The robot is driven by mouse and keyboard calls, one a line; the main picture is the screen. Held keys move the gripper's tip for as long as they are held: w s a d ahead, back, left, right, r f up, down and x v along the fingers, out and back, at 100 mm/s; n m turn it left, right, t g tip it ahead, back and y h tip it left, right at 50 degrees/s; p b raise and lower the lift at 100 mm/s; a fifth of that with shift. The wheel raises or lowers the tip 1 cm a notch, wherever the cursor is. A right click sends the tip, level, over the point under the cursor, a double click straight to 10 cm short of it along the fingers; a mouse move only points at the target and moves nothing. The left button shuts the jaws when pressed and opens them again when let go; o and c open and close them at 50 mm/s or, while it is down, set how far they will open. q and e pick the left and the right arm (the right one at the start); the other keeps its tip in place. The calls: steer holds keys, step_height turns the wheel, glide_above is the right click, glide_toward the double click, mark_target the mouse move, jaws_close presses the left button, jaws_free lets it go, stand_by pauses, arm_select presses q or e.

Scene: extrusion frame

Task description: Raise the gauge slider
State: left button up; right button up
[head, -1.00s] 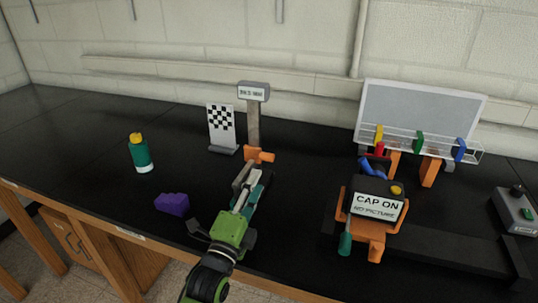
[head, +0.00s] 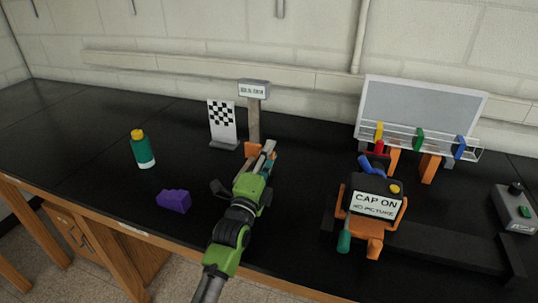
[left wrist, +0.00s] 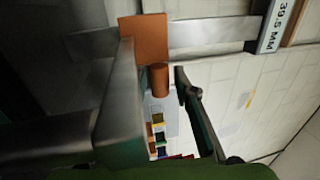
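The gauge is a post (head: 253,122) with a grey display head (head: 253,89) on top. Its orange slider (head: 252,149) is low on the post, partly hidden by my left gripper. In the left wrist view the slider is an orange block (left wrist: 143,38) with a round knob (left wrist: 160,79) sticking out, and the display (left wrist: 273,27) reads 39.5 MM. My left gripper (head: 268,150) is at the slider. Its fingers are apart, with the knob between their tips (left wrist: 160,88); a gap shows on the knob's right. My right gripper is in neither view.
A checkered board (head: 222,122) stands just left of the gauge. A green bottle (head: 143,150) and a purple block (head: 173,201) are further left. A device with a CAP ON sign (head: 375,204) stands to the right, before a rack (head: 420,110). Black bench between is clear.

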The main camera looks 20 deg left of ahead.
arm_select(q)
jaws_close()
step_height(320, 180, up, 9)
steer(key=p, duration=0.7)
steer(key=shift+r, duration=0.15)
steer(key=shift+o, duration=2.4)
jaws_free()
